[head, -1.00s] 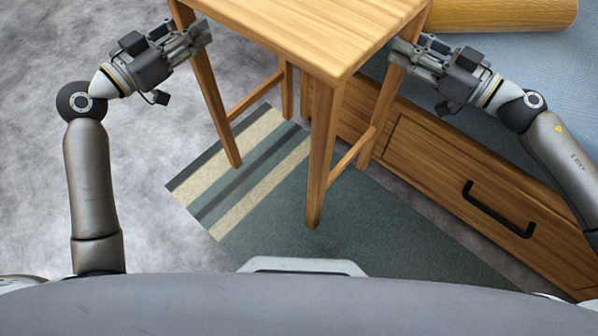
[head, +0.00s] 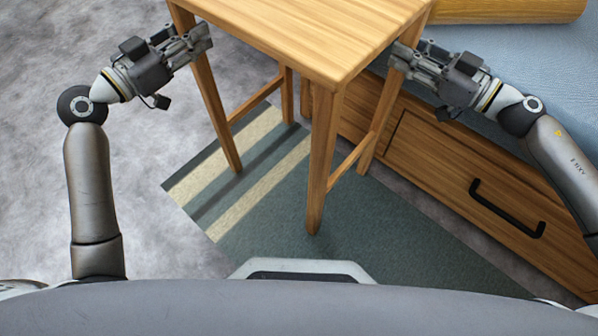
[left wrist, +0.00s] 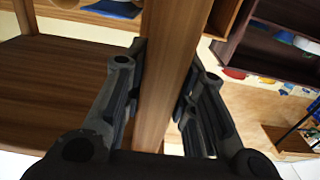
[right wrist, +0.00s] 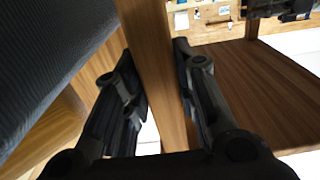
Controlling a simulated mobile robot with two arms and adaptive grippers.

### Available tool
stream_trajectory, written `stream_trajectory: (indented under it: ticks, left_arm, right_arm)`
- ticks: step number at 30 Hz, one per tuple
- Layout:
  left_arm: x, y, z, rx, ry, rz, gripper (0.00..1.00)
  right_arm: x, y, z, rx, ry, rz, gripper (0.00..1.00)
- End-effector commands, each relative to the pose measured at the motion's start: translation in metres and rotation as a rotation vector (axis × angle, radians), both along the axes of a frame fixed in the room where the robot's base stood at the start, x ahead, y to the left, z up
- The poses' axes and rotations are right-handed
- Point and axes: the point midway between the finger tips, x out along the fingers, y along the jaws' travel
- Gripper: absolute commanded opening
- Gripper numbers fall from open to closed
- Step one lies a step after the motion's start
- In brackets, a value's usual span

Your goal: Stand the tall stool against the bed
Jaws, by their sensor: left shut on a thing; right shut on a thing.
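The tall wooden stool (head: 320,35) stands upright in front of me in the head view, its top cut off by the upper edge. My left gripper (head: 198,42) is shut on its left leg, and that leg (left wrist: 168,70) runs between the fingers in the left wrist view. My right gripper (head: 402,57) is shut on its right leg; that leg (right wrist: 155,65) shows between the fingers in the right wrist view. The bed (head: 480,185), with a wooden drawer base and blue cover, lies to the right, close behind the stool's right side. Whether they touch is hidden.
A striped grey-green rug (head: 260,210) lies under and in front of the stool. The bed's drawer has a black handle (head: 507,208) that sticks out. A rounded wooden piece (head: 510,10) lies at the bed's top. Grey floor (head: 60,45) on the left is clear.

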Motion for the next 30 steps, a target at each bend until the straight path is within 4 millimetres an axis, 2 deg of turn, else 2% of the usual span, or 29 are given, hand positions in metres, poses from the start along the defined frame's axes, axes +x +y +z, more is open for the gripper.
stream_trajectory:
  ticks: [6, 7, 12, 23, 26, 30]
  left_arm:
    - [0.0, 0.002, -0.004, -0.004, -0.011, 0.006, 0.0]
    - [0.001, 0.002, -0.008, 0.0, -0.001, 0.005, 0.28]
    - [0.0, 0.001, -0.007, 0.001, -0.001, 0.003, 0.47]
    - [-0.003, 0.003, -0.008, 0.001, 0.001, 0.002, 0.47]
    - [-0.011, 0.009, -0.008, 0.001, 0.002, 0.002, 0.47]
    - [-0.031, 0.025, -0.009, 0.002, 0.003, 0.003, 0.47]
  right_arm:
    - [0.002, -0.002, -0.004, 0.004, -0.007, -0.005, 0.0]
    - [0.001, -0.002, -0.008, 0.0, 0.0, -0.004, 0.29]
    - [0.001, -0.001, -0.007, 0.0, 0.0, -0.003, 0.48]
    - [0.0, 0.0, -0.007, 0.0, 0.0, -0.001, 0.48]
    - [0.0, 0.0, -0.007, 0.0, 0.0, -0.001, 0.48]
    - [0.0, 0.0, -0.007, 0.0, 0.0, 0.0, 0.48]
